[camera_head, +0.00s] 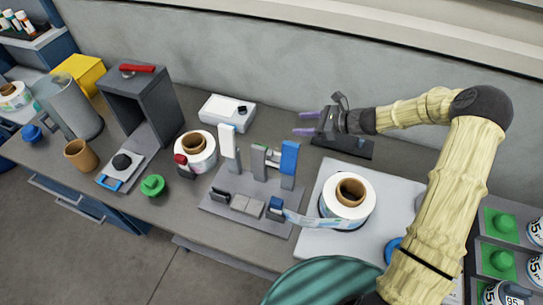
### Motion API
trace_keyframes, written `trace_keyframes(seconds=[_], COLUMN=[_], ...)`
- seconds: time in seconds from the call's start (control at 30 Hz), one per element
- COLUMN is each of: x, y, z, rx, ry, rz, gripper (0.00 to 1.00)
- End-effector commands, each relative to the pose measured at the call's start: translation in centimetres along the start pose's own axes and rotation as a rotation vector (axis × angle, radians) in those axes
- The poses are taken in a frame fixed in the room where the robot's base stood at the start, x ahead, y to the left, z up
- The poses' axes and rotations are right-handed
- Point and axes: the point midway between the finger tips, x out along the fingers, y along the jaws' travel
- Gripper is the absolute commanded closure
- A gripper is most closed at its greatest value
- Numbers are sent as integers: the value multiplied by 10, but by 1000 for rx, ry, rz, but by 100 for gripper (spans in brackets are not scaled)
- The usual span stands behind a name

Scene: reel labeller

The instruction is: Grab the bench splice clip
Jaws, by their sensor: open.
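My gripper (306,124) has purple fingers, points left and is open and empty above the back of the bench. A grey splice fixture (250,218) lies below and left of it. A small blue and dark clip-like piece (276,208) sits at the fixture's right front, by the end of a label strip. A dark clip-like piece (219,196) sits at its left front. I cannot tell for certain which piece is the bench splice clip. White (227,140) and blue (289,158) upright pieces stand at the fixture's back. My gripper touches none of these.
A label roll (348,200) lies on a pale plate (312,243) at right. Another roll (196,150), a red-topped dark piece (183,166) and a green knob (152,185) stand left of the fixture. A dark box (150,95) and white device (227,112) are behind.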

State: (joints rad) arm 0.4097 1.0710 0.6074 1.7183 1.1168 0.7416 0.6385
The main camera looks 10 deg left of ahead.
Motion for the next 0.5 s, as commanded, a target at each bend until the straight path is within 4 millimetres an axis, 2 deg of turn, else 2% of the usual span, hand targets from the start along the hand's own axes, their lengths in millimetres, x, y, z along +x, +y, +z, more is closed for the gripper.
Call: trace_keyframes(seconds=[0.03,0.37,0.5], x=[4,19,30], y=[0,0,0], z=[-9,-47,-75], rx=[0,0,1], ry=[0,0,0], rz=[1,0,-1], gripper=[44,44,44])
